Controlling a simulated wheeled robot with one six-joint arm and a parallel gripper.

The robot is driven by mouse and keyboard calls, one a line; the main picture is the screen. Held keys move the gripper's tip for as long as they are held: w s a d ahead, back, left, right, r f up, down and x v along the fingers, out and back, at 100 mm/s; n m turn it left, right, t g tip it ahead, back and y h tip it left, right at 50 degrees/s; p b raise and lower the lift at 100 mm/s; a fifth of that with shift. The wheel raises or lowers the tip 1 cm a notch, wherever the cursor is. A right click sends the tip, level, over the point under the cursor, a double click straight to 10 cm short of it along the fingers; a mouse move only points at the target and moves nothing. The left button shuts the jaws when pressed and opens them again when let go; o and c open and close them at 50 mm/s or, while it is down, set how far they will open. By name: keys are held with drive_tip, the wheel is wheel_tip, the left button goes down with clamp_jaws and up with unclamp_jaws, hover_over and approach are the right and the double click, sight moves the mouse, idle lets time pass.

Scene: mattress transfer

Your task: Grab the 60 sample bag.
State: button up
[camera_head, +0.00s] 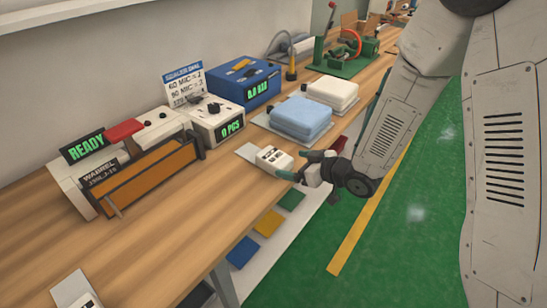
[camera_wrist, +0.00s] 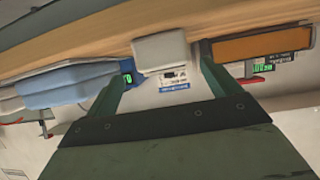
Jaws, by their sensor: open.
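A small white packet with dark marks (camera_head: 274,158) lies on a grey plate at the table's front edge in the head view. Its print is too small to read, so I cannot tell whether it is the 60 sample bag. My gripper (camera_head: 296,166) is open at the packet's right side, with its green fingers close to it. In the wrist view, a pale grey block (camera_wrist: 160,51) shows between the fingertips of my gripper (camera_wrist: 164,58). I cannot tell whether the fingers touch it.
Folded blue (camera_head: 301,117) and white (camera_head: 332,92) pads lie behind my gripper. A counter box (camera_head: 217,126), blue box (camera_head: 246,82) and sealer (camera_head: 145,165) stand along the wall. Another white item (camera_head: 86,299) is at lower left.

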sight(276, 161)
drive_tip(key=x, duration=0.8)
drive_tip(key=shift+s, duration=0.2)
drive_tip(key=c, duration=1.1)
